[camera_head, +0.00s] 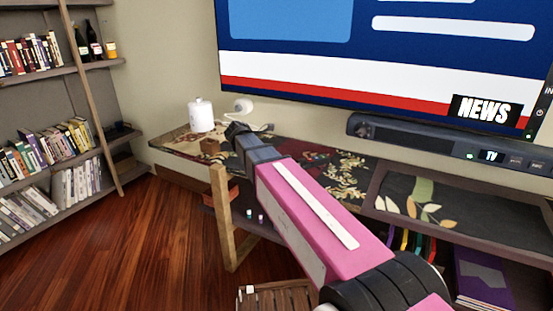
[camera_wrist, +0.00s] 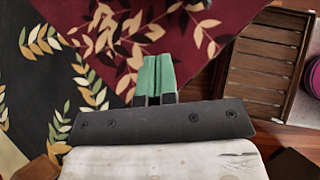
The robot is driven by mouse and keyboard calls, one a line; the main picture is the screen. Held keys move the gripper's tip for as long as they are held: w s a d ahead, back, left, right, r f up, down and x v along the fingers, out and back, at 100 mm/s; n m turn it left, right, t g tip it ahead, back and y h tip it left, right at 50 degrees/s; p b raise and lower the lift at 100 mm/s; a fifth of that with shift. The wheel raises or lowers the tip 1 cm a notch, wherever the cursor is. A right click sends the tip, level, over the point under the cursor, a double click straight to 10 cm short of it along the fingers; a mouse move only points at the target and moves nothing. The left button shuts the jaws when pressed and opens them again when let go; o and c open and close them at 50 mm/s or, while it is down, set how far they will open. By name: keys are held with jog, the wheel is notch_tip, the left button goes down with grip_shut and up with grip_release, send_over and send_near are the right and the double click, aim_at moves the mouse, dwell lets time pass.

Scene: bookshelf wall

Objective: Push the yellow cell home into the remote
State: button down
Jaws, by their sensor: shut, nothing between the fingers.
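My gripper (camera_head: 236,130) reaches out over the patterned tabletop in the head view, near its back left part. In the wrist view my gripper's green fingertips (camera_wrist: 156,72) are together, with nothing seen between them, above the floral tabletop. I cannot make out the remote or the yellow cell in either view. My pink arm hides part of the tabletop in the head view.
The floral tabletop (camera_head: 340,180) runs below the wall screen (camera_head: 390,60) and the soundbar (camera_head: 450,140). A slatted wooden crate (camera_wrist: 262,68) lies right in the wrist view. A bookshelf (camera_head: 62,105) stands left.

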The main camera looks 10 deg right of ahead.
jog(key=x, duration=0.8)
jog(key=d, duration=0.1)
jog(key=w+d, duration=0.1)
jog(key=d, duration=0.1)
jog(key=shift+f, duration=0.2)
jog(key=shift+w+d, duration=0.15)
jog(key=shift+d, duration=0.5)
jog(key=shift+w+d, duration=0.25)
jog(key=shift+d, duration=0.7)
jog(key=shift+a, duration=0.1)
